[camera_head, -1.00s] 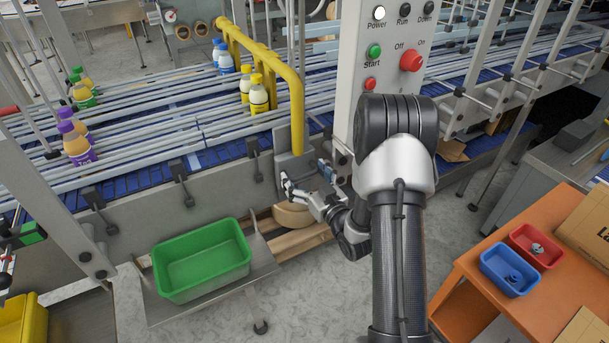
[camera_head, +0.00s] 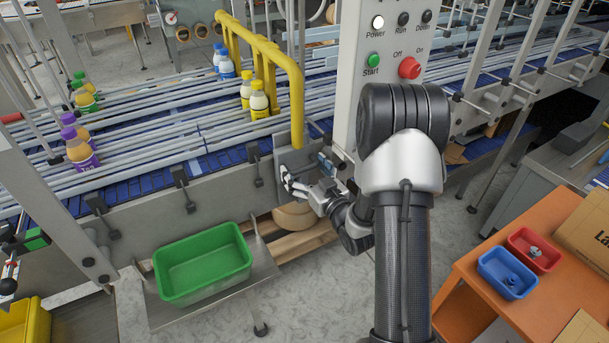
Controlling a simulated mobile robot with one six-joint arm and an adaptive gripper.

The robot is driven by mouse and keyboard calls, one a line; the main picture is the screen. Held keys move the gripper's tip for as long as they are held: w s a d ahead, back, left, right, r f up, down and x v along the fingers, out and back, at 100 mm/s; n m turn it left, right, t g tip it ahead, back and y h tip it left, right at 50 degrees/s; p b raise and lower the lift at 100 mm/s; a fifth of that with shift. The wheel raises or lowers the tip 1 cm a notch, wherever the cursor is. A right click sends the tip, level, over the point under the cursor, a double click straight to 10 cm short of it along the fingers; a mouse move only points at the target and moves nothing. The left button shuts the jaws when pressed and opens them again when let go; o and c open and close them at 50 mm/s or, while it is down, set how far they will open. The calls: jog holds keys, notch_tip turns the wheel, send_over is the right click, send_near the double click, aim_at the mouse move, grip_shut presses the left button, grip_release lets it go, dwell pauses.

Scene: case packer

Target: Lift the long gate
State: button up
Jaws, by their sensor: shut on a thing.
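The long gate (camera_head: 272,51) is a yellow tubular bar that spans the conveyor lanes. Its near end bends down in a yellow post to a grey plate on the conveyor's side. My gripper (camera_head: 287,179) is at this plate, just below the post, and is shut on the gate's lower end. The fingers are small in view, and the exact part between them is hard to make out. Yellow-capped bottles (camera_head: 258,101) stand close beside the gate, and blue-capped bottles (camera_head: 226,66) stand farther back.
A control panel (camera_head: 385,65) stands right of the gate, close to my arm. A green bin (camera_head: 203,263) sits below on a metal shelf. Purple-capped and green-capped bottles (camera_head: 80,152) stand on the left lanes. An orange table (camera_head: 490,290) with small bins is at right.

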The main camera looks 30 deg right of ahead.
notch_tip(320, 180, up, 16)
jog(key=p, duration=0.5)
jog(key=shift+w+f, duration=0.1)
jog(key=shift+w, duration=0.05)
jog(key=o, duration=1.4)
jog(key=shift+c, duration=0.2)
jog(key=shift+f, duration=0.2)
jog(key=shift+s, duration=0.5)
send_near(296, 109)
jog(key=shift+s+d+f, duration=0.1)
jog(key=shift+s+f, duration=0.1)
jog(key=shift+s, duration=0.7)
